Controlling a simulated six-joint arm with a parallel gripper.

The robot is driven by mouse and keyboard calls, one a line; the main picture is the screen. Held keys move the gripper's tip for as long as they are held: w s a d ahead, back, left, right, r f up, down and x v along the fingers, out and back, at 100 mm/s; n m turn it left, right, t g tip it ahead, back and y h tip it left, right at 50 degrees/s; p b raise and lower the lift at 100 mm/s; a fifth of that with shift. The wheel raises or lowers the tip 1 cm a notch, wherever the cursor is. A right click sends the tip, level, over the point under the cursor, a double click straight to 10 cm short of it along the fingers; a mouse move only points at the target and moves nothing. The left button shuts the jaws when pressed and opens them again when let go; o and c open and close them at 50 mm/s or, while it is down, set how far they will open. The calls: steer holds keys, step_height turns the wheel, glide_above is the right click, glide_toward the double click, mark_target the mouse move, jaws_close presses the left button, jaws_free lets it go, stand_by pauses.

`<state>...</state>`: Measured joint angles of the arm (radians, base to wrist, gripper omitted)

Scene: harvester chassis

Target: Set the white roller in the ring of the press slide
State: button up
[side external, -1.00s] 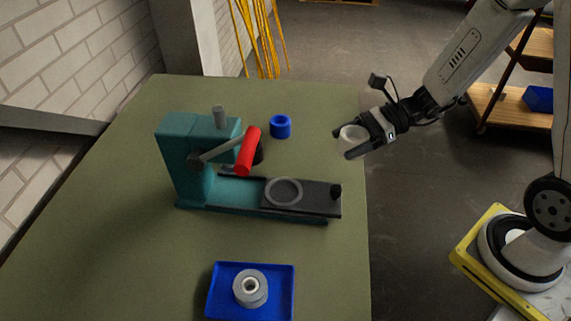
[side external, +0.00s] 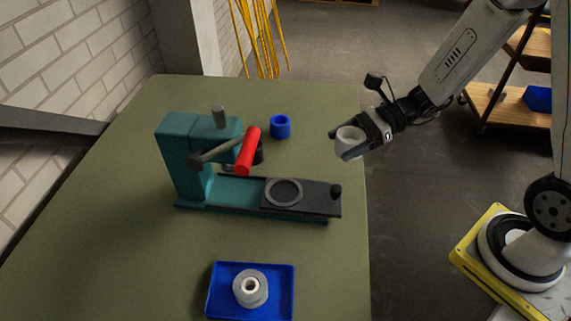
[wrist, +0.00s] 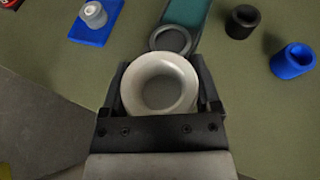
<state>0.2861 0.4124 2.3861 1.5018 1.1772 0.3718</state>
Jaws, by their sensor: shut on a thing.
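The white roller (side external: 349,140) is gripped between the fingers of my gripper (side external: 347,144), up in the air near the table's right edge. In the wrist view the white roller (wrist: 160,84) is a thick hollow ring with its opening facing the camera, between both fingers of my gripper (wrist: 161,88). The press slide (side external: 312,197) is a dark plate on the teal press (side external: 185,160), with a grey ring (side external: 283,192) on it. The ring shows empty. In the wrist view the ring (wrist: 171,40) appears just beyond the roller, partly hidden by it.
A blue hollow cylinder (side external: 281,127) stands behind the press, with a black one (wrist: 242,21) nearby. A blue tray (side external: 216,300) at the front holds a grey-white roller (side external: 250,288).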

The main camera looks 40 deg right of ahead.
mark_target(281, 194)
steer(key=w+a+f+n+g, duration=0.1)
steer(key=a, duration=0.2)
steer(key=w+a+f+n+g, duration=0.1)
steer(key=w+a+g, duration=0.1)
steer(key=a, duration=0.2)
steer(key=w+a+f+n+g, duration=0.1)
steer(key=w+a, duration=0.1)
steer(key=a, duration=0.2)
steer(key=shift+w+f+n+y, duration=0.15)
steer(key=shift+f+n+y, duration=0.05)
steer(key=shift+n+y, duration=0.2)
steer(key=shift+w+a+f+g, duration=0.1)
steer(key=shift+a+f+g, duration=0.05)
steer(key=shift+a+g, duration=0.3)
steer(key=shift+f, duration=0.1)
steer(key=shift+f, duration=2.1)
steer(key=shift+f, duration=0.75)
stand_by(1.4)
steer(key=o, duration=1.1)
steer(key=shift+o, duration=0.2)
steer(key=shift+d, duration=0.1)
